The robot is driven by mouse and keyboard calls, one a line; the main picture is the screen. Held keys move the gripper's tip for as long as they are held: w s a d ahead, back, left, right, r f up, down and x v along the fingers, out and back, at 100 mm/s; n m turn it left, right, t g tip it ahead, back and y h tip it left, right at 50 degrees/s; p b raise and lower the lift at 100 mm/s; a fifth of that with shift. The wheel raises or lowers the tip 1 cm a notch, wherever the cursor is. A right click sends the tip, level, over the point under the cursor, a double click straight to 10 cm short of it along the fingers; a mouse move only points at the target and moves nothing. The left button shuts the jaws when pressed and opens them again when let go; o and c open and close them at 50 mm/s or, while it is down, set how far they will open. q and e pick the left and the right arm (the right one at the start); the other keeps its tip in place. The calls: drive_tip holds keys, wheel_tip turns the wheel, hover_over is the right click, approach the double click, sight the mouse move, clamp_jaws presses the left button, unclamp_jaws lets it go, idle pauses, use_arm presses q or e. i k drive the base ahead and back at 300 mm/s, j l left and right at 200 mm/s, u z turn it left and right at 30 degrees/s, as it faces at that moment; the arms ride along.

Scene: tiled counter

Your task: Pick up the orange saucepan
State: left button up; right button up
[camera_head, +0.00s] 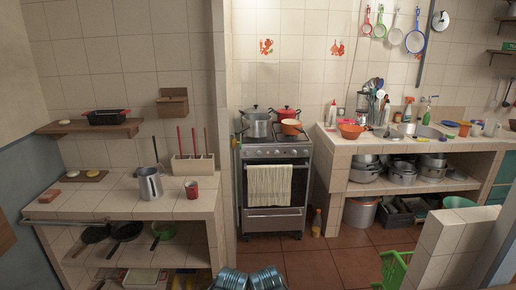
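The orange saucepan (291,128) sits on top of the stove (275,152), at the right front of the cooktop. A red pot (284,113) stands close behind it, and a large steel pot (257,125) with a lid stands to its left. I cannot tell whether the pots touch. The saucepan's handle is not clearly seen. Neither of my grippers shows in the head view, and nothing is holding the saucepan.
A cloth (269,186) hangs on the oven door. Left of the stove is a tiled counter with a steel jug (149,184) and a red mug (191,189). The right counter holds an orange bowl (351,131) and bottles. Open floor (311,266) lies before the stove.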

sight(289, 127)
drive_tip(key=i+l, duration=0.15)
drive_tip(key=i, duration=0.3)
drive_tip(key=i+l+u, duration=0.1)
drive_tip(key=i, duration=0.4)
drive_tip(key=i+l, duration=0.2)
drive_tip(key=i, duration=0.25)
drive_tip(key=i+l+u, duration=0.1)
drive_tip(key=i, duration=0.35)
